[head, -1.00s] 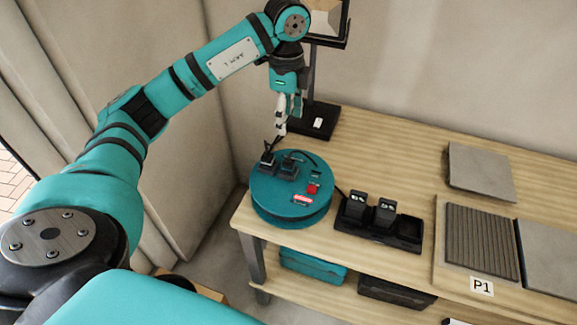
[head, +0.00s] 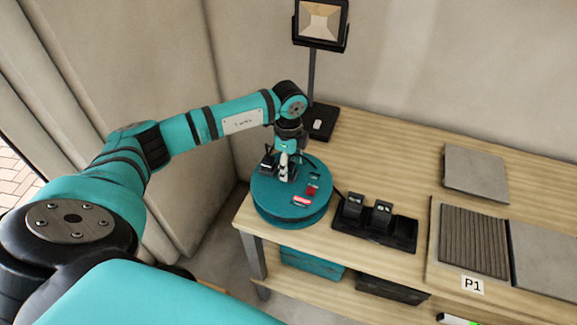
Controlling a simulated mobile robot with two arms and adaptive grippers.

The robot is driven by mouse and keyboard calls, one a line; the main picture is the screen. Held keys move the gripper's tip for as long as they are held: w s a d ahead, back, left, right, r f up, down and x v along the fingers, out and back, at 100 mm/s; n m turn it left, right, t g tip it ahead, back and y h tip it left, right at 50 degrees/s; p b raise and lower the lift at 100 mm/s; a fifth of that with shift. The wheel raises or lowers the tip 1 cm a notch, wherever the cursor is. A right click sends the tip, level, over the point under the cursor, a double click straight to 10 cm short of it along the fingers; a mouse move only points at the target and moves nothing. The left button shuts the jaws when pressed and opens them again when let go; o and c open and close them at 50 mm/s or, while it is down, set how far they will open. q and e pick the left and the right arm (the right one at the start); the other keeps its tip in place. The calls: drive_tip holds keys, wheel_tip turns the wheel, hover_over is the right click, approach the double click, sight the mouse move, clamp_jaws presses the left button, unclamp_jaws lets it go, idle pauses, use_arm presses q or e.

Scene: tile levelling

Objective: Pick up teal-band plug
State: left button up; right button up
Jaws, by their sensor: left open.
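A round teal drum (head: 268,207), like a cable reel, stands at the near left corner of the wooden bench. A black plug (head: 267,163) sits on its top at the left. A second black plug beside it is mostly hidden behind my left gripper (head: 284,174). My left gripper points down over that second plug, open, with its fingertips low at the drum top. I cannot tell whether the fingers touch the plug. Band colours on the plugs are too small to make out. My right gripper is out of view.
A red switch (head: 311,190) is on the drum top. To the right stands a black charger tray (head: 374,236) with two black packs. A work lamp (head: 320,25) stands behind. Grey tiles (head: 474,172) and a ribbed tile (head: 473,241) lie further right.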

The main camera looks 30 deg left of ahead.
use_arm(q)
drive_tip(key=shift+f, duration=0.3)
clamp_jaws()
drive_tip(key=shift+r, duration=0.1)
drive_tip(key=shift+r+b, duration=0.35)
drive_tip(key=shift+r, duration=0.15)
drive_tip(key=shift+r+b, duration=0.4)
drive_tip(key=shift+r, duration=0.55)
drive_tip(key=s+d+r+b, duration=0.2)
drive_tip(key=s+d+b, duration=0.35)
drive_tip(key=s, duration=0.75)
wheel_tip(320, 180, up, 6)
drive_tip(key=s+d+p, duration=0.1)
drive_tip(key=d+p, duration=0.1)
drive_tip(key=p, duration=0.4)
